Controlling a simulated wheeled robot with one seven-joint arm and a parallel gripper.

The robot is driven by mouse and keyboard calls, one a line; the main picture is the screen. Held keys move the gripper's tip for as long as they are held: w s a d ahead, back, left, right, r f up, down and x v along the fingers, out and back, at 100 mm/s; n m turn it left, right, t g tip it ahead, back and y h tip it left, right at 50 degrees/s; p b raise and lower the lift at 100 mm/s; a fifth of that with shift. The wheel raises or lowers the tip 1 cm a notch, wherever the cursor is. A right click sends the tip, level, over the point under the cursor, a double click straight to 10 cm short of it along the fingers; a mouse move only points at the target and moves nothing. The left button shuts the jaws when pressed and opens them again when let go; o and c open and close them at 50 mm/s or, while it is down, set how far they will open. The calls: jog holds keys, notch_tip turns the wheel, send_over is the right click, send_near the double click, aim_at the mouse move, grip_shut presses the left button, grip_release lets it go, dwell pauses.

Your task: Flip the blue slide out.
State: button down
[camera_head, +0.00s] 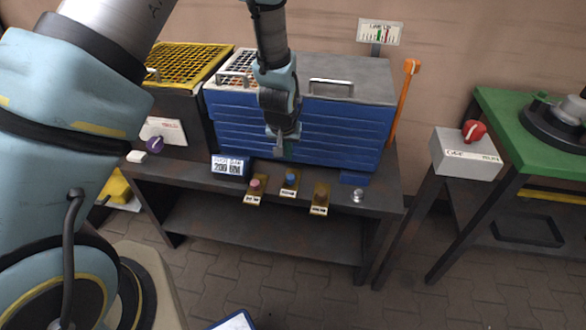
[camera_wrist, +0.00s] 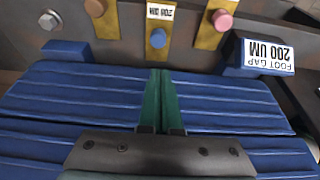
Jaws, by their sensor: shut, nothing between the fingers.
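The blue slide is a brass plate with a blue knob (camera_head: 291,178) on the front edge of the dark bench, between a pink-knobbed slide (camera_head: 256,184) and a brown-knobbed slide (camera_head: 321,189). In the wrist view the blue knob (camera_wrist: 158,38) is just beyond the fingertips, beside a white label on its plate. My gripper (camera_head: 282,152) hangs in front of the blue ribbed box (camera_head: 340,130), above and behind the blue knob. Its green fingers (camera_wrist: 160,72) are shut together with nothing between them, apart from the knob.
A small display reading 200 UM (camera_head: 229,166) stands left of the slides. A silver button (camera_head: 357,195) is at the right, near a blue block (camera_head: 354,178). An orange lever (camera_head: 402,100) rises beside the box. A grey switch box (camera_head: 466,155) stands farther right.

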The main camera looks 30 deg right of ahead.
jog(key=shift+s+d+f, duration=0.25)
jog(key=shift+s+d, duration=0.05)
jog(key=shift+d, duration=0.1)
jog(key=shift+f, duration=0.1)
jog(key=p, duration=0.2)
send_near(291, 188)
jog(key=w+d+f, duration=0.4)
jog(key=w+f, duration=0.1)
jog(key=shift+w+d, duration=0.15)
jog(key=shift+d, duration=0.25)
jog(key=shift+s+a, duration=1.8)
jog(key=shift+s, duration=0.15)
jog(key=shift+f, duration=0.1)
